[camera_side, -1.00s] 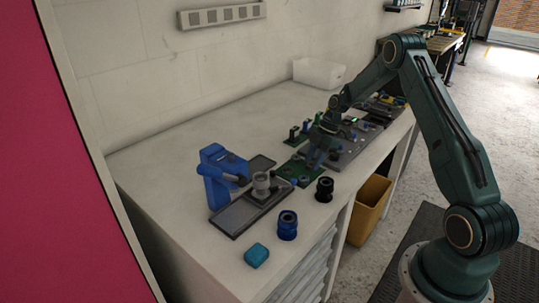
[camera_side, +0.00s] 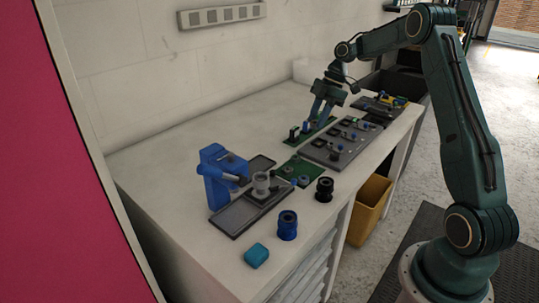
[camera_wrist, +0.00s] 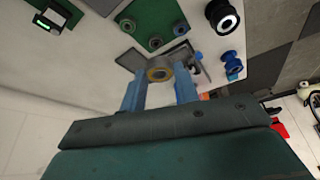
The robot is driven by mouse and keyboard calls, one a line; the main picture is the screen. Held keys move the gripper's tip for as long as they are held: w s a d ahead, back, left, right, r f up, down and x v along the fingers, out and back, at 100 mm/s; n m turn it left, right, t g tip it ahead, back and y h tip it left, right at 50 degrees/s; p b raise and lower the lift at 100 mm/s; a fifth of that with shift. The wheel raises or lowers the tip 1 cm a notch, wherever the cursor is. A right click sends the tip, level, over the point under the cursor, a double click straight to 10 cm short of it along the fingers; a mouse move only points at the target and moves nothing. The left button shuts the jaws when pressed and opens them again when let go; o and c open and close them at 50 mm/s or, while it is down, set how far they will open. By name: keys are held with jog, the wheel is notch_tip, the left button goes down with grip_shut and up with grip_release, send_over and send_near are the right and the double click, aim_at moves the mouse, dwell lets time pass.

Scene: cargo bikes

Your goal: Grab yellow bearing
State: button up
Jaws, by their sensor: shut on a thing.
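In the side view my gripper (camera_side: 322,122) points down over the far part of the workbench, by the rear green board (camera_side: 308,131). The bearing is too small to make out there.
The near green board (camera_side: 294,177) holds grey rings. A blue press (camera_side: 218,180) stands on a grey tray (camera_side: 238,222) at left. Black (camera_side: 324,190) and blue (camera_side: 287,226) spools stand along the front edge. A grey parts tray (camera_side: 323,158) lies right of the boards.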

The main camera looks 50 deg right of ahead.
jog(key=shift+r, duration=2.05)
